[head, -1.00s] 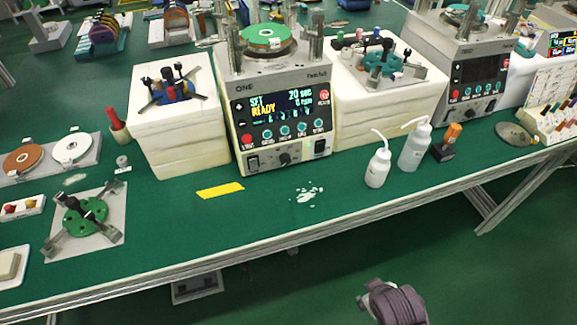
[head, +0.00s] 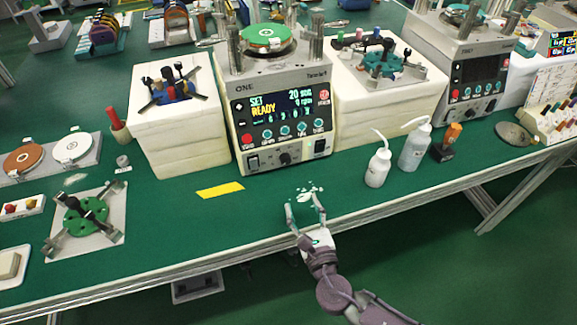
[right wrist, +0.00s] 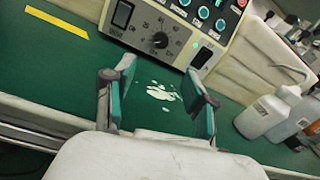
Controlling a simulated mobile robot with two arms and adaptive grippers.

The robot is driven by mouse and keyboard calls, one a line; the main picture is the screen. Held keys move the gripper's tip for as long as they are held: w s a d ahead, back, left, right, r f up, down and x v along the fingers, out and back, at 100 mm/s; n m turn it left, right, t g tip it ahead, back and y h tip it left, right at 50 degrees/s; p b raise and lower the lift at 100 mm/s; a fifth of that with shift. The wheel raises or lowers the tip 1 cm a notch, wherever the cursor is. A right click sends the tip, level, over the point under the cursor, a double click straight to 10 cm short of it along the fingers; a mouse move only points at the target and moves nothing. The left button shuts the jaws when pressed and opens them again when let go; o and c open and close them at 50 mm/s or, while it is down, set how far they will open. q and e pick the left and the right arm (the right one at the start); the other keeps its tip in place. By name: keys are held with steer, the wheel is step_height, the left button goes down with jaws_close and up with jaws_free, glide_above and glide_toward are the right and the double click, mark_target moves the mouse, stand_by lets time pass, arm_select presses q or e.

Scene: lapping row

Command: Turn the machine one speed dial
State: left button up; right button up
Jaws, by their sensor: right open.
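Machine one (head: 276,110) stands at the middle of the bench, with "ONE" on its front and a lit display reading SET 20 sec, 0 rpm, READY. Its speed dial (head: 285,158) is a small dark knob low on the front panel, between two black switches. In the right wrist view the dial (right wrist: 160,40) shows a number scale around it, ahead of my fingers and apart from them. My right gripper (head: 306,208) is open and empty over the bench's front edge, below the machine in the picture. Its fingers (right wrist: 158,100) have teal pads. My left gripper is not in view.
White spilled spots (head: 308,190) lie on the green bench in front of the machine. Two white bottles (head: 378,165) stand to the right, a yellow strip (head: 220,190) to the left. White blocks (head: 180,125) flank the machine.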

mark_target(287, 162)
steer(key=x, duration=1.3)
steer(key=shift+w, duration=0.2)
jaws_close()
